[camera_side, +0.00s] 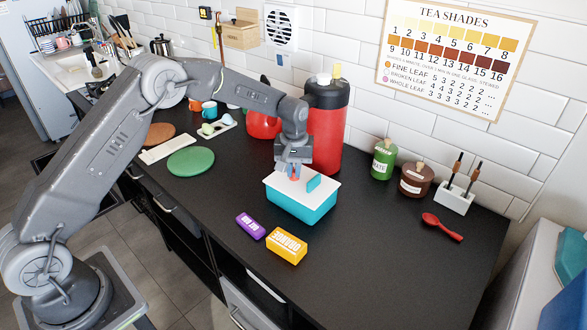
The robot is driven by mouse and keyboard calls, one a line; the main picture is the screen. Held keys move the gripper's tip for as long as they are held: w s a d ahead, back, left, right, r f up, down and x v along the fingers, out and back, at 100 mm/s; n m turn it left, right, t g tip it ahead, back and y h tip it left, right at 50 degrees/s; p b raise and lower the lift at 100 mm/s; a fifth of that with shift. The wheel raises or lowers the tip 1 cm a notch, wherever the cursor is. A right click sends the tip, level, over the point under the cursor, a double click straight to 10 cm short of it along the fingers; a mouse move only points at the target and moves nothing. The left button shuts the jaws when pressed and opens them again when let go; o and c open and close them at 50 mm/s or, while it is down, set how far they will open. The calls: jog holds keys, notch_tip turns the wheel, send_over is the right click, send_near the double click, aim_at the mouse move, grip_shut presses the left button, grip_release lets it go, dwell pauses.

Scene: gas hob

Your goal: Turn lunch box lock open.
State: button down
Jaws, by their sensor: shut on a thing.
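The lunch box (300,207) is teal with a white lid and stands on the black counter, right of the picture's middle. A teal tab (313,184) stands up from the lid on its right side. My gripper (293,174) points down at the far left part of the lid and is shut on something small. A bit of red or orange shows between its fingers. The jaws and the wrist hide most of what is held, so I cannot tell whether it is the lock.
A red canister with a black top (327,130) stands close behind the box. A yellow box (286,246) and a purple box (251,225) lie in front. A green jar (383,160), a brown jar (416,180) and a red spoon (442,227) are to the right. The counter (375,245) is clear at front right.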

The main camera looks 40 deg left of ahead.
jog(key=n, duration=0.5)
jog(key=shift+w+d+n, duration=0.1)
jog(key=shift+n, duration=0.2)
jog(key=n, duration=0.5)
jog(key=shift+w, duration=0.15)
jog(key=shift+n, duration=0.4)
jog(key=c, duration=1.2)
grip_release()
notch_tip(320, 180, up, 14)
